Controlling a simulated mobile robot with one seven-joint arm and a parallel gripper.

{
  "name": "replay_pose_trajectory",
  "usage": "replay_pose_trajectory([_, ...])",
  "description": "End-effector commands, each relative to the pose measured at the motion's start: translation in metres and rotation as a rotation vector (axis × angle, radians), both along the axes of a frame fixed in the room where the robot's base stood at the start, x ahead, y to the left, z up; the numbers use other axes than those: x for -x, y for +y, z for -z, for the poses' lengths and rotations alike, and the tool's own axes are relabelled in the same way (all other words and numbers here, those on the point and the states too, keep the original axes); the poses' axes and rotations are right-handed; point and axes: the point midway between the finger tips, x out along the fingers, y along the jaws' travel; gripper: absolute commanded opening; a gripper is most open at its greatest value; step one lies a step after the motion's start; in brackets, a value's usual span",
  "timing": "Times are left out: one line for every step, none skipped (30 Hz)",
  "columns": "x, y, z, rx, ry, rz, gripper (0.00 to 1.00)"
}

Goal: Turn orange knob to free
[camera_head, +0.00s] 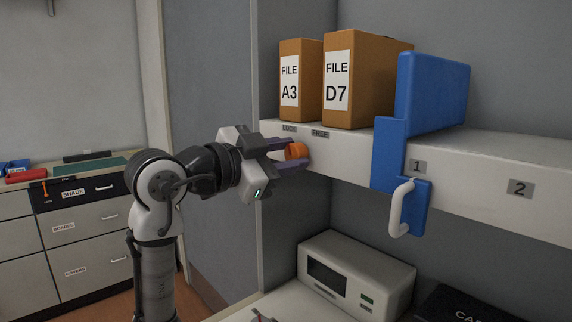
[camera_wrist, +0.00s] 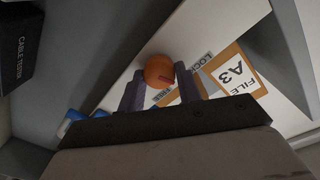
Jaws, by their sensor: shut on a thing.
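The orange knob (camera_head: 296,151) sits on the front face of the white shelf, just below the LOCK label (camera_head: 289,129) and the FREE label (camera_head: 320,134). My gripper (camera_head: 290,153) reaches it from the left and is shut on it, with one purple finger on each side. In the wrist view the knob (camera_wrist: 159,71) shows between the fingers, with a red mark on its face. The LOCK label also shows there (camera_wrist: 203,62), while the FREE label (camera_wrist: 163,95) is partly hidden by a finger.
File boxes A3 (camera_head: 301,80) and D7 (camera_head: 352,85) stand on the shelf above the knob. A white device (camera_head: 357,277) stands below. The drawer cabinet (camera_head: 75,235) is at far left.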

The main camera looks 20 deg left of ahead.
Motion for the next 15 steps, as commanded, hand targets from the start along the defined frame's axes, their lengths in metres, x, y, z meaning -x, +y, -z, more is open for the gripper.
replay_pose_trajectory([0.0006,-0.001,0.0018,-0.036,-0.027,0.002,0.11])
replay_pose_trajectory([0.0007,-0.0011,0.0016,-0.06,-0.043,0.002,0.11])
replay_pose_trajectory([0.0006,-0.0011,0.0017,-0.092,-0.064,0.001,0.11])
replay_pose_trajectory([0.0006,-0.001,0.0019,-0.115,-0.08,0.001,0.11])
replay_pose_trajectory([0.0006,-0.001,0.002,-0.139,-0.094,0.0,0.11])
replay_pose_trajectory([0.0007,-0.0011,0.0019,-0.171,-0.115,0.001,0.11])
replay_pose_trajectory([0.0009,-0.0012,0.0017,-0.194,-0.131,0.002,0.11])
replay_pose_trajectory([0.0009,-0.0014,0.0015,-0.218,-0.148,0.002,0.11])
replay_pose_trajectory([0.0009,-0.0014,0.0016,-0.249,-0.169,0.002,0.11])
replay_pose_trajectory([0.0009,-0.0014,0.0019,-0.273,-0.184,0.001,0.11])
replay_pose_trajectory([0.0009,-0.0014,0.002,-0.297,-0.2,0.001,0.11])
replay_pose_trajectory([0.001,-0.0014,0.0021,-0.33,-0.22,0.001,0.11])
replay_pose_trajectory([0.0011,-0.0015,0.0019,-0.354,-0.236,0.0,0.11])
replay_pose_trajectory([0.0012,-0.0015,0.0017,-0.377,-0.253,0.0,0.11])
replay_pose_trajectory([0.0013,-0.0016,0.0016,-0.408,-0.273,0.0,0.11])
